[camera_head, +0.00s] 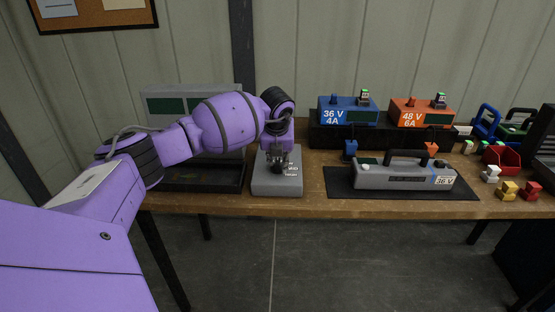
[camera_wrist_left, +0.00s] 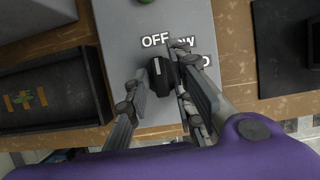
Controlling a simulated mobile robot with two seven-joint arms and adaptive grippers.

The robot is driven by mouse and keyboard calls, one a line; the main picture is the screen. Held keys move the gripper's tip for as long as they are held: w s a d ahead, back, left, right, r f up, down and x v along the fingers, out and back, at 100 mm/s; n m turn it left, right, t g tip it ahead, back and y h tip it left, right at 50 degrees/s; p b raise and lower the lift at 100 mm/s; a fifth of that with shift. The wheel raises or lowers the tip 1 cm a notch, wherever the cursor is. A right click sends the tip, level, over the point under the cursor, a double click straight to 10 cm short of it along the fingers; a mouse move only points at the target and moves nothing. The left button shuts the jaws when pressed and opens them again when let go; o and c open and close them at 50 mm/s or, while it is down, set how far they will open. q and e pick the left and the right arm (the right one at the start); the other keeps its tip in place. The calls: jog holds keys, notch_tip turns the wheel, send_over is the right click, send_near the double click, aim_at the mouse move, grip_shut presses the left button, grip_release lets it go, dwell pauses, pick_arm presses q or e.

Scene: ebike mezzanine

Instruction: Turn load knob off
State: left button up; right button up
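The load knob (camera_wrist_left: 158,76) is a black knob with a white mark, on the top face of a grey load box (camera_wrist_left: 118,38). The white mark points up toward the printed word OFF. Other labels right of it are partly covered by a finger. My left gripper (camera_wrist_left: 160,82) has one finger on each side of the knob, close against it. In the head view the load box (camera_head: 262,184) stands on the workbench, and my left gripper (camera_head: 278,163) reaches down over it, hiding the knob. My right gripper is not in view.
A black tray (camera_head: 205,187) is left of the box. To the right, a grey 36 V battery (camera_head: 405,177) lies on a black mat (camera_head: 340,187). Blue (camera_head: 348,112) and orange (camera_head: 418,113) chargers stand behind. A red bin (camera_head: 502,158) and small blocks are farther right.

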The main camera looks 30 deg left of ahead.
pick_arm(q)
jog(key=shift+o, duration=0.3)
jog(key=v, duration=1.2)
